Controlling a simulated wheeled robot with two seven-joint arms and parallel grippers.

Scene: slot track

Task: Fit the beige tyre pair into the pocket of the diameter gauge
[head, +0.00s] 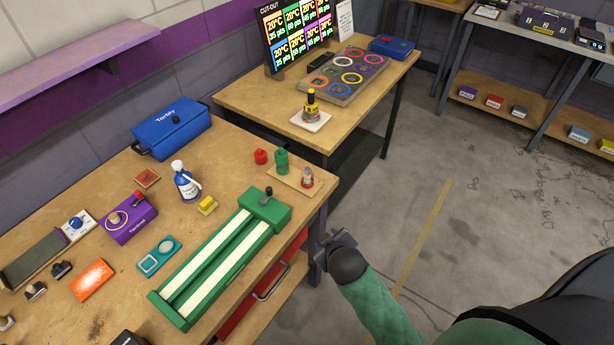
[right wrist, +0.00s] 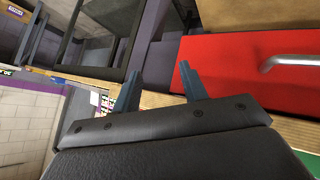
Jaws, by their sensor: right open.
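A small beige round piece (head: 114,218) sits on a purple box (head: 138,228) with a yellow ring and a red knob, on the left workbench. It may be the beige tyre pair; it is too small to tell. A white plate with a blue dial (head: 77,223) lies left of it and may be the diameter gauge; I cannot make out a pocket. My right gripper (head: 333,245) is off the bench's right edge, far from both. In the right wrist view its fingers (right wrist: 160,75) are apart and empty, near a red drawer front. My left gripper is not in view.
A long green track fixture (head: 222,262) stands along the bench's front edge, between my right gripper and the purple box. A red drawer (right wrist: 245,70) with a handle is below.

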